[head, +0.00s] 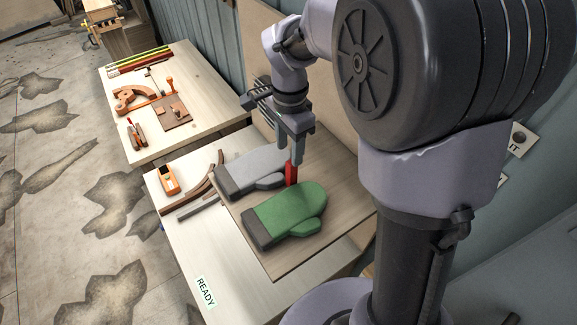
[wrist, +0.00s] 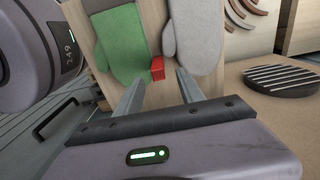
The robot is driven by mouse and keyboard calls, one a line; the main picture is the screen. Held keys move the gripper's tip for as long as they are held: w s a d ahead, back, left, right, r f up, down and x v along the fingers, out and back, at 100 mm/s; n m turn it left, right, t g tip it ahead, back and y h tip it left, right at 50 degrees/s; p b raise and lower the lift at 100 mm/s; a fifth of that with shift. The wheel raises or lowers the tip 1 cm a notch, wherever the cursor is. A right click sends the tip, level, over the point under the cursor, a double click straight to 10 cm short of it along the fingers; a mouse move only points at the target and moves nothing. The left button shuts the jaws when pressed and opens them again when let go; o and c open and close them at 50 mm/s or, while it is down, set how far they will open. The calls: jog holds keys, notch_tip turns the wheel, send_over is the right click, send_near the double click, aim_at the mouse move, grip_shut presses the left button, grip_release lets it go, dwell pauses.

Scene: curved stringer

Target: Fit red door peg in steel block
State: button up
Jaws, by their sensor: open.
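The red door peg (head: 291,174) stands on the board between a grey mitten and a green mitten. In the wrist view the red peg (wrist: 158,68) shows between the lines of my two fingers, just beyond their tips. My gripper (head: 291,150) is open and points down, right over the peg. In the wrist view my gripper (wrist: 159,78) has nothing visibly clamped. I cannot tell whether the fingers touch the peg. The peg's lower part is hidden by the green mitten in the head view. I cannot make out the steel block in either view.
The green mitten (head: 285,216) and grey mitten (head: 248,172) lie close on either side of the peg. Curved wooden strips (head: 190,196) and an orange tool (head: 168,181) lie to the left. The near table (head: 222,268) is bare by the READY label. Another table (head: 205,95) stands behind.

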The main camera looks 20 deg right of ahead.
aim_at(291, 175)
jog(key=f, duration=0.5)
jog(key=shift+s+d+f+p, duration=0.15)
jog(key=shift+s+d+p, duration=0.05)
jog(key=shift+d+p, duration=0.1)
jog(key=shift+w+f, duration=0.15)
jog(key=shift+f, duration=0.1)
jog(key=shift+s, duration=0.2)
jog(key=c, duration=0.3)
grip_shut()
